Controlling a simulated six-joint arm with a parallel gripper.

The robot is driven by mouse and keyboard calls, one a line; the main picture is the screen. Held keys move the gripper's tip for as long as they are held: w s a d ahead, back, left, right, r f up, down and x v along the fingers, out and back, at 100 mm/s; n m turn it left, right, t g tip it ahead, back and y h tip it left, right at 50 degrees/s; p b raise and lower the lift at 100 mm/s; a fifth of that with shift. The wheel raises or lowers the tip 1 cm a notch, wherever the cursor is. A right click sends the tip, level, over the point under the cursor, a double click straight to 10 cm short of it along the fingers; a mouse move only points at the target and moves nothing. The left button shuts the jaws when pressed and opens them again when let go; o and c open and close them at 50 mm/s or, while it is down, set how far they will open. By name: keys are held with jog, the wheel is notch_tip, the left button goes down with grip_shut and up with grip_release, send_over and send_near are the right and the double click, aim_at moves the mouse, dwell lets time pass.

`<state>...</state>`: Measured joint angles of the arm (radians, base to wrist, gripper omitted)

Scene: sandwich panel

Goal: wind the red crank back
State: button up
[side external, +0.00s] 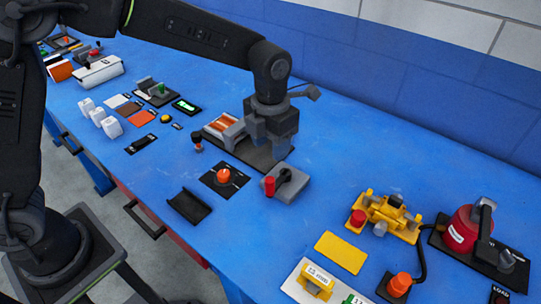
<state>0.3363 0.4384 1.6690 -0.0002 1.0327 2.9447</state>
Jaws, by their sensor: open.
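A crank with an upright red handle (269,186) and a black arm sits on a grey block (291,190) near the middle of the blue table. My gripper (276,146) points down over a black plate (250,154), behind the crank and slightly left of it in the picture. It is open and apart from the crank. The fingertips are partly hard to make out against the dark plate, and I see nothing between them.
An orange knob on a black plate (223,175) is left of the crank, with a black tray (189,206) in front. A yellow device (385,215) and a red machine (462,230) stand to the right.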

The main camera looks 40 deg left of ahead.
jog(key=shift+r, duration=0.3)
